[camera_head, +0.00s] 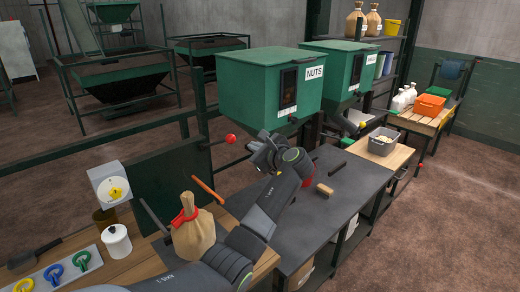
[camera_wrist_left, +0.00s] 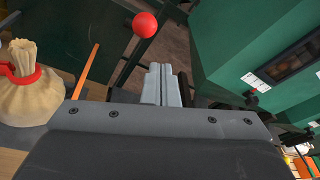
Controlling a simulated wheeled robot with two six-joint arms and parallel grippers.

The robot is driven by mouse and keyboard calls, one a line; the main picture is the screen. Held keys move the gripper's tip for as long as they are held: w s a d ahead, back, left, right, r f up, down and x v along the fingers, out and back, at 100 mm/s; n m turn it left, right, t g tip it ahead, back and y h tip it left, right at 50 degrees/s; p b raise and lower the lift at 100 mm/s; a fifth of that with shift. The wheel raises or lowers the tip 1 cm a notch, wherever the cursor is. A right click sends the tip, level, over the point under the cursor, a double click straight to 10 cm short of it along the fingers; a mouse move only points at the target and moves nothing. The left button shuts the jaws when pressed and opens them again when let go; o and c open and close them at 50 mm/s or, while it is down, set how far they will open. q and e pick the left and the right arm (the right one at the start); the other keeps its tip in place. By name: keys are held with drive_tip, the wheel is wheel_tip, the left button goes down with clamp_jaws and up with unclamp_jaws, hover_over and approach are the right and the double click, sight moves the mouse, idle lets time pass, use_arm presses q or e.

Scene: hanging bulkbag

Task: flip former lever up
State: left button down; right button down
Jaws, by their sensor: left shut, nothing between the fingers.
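A red ball knob (camera_head: 231,138) sits on a dark rod beside the green NUTS hopper; it also shows in the left wrist view (camera_wrist_left: 145,24). An orange bar (camera_head: 207,190) sticks up at a slant near the tied bag, and shows in the left wrist view (camera_wrist_left: 88,62). I cannot tell for sure which of these is the former lever. My left gripper (camera_head: 260,152) is shut and empty, below the NUTS hopper and right of the red knob. In the left wrist view its fingers (camera_wrist_left: 162,85) are together, apart from knob and bar. My right gripper is out of view.
The green NUTS hopper (camera_head: 268,84) hangs close above my left gripper. A tied sack (camera_head: 193,228) with a red band stands by my left arm. A grey bin (camera_head: 382,141) stands on the bench at right. The dark bench top (camera_head: 345,195) has clear room.

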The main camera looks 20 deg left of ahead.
use_arm(q)
drive_tip(key=shift+s+d+r+b, duration=0.15)
drive_tip(key=shift+s+d+r, duration=0.1)
drive_tip(key=shift+d+r, duration=0.25)
drive_tip(key=shift+s+d+r+b, duration=0.2)
drive_tip(key=shift+d+r, duration=0.1)
drive_tip(key=shift+d, duration=0.4)
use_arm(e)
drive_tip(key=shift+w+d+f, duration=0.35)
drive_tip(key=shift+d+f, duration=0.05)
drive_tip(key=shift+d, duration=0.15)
use_arm(q)
drive_tip(key=shift+f, duration=0.1)
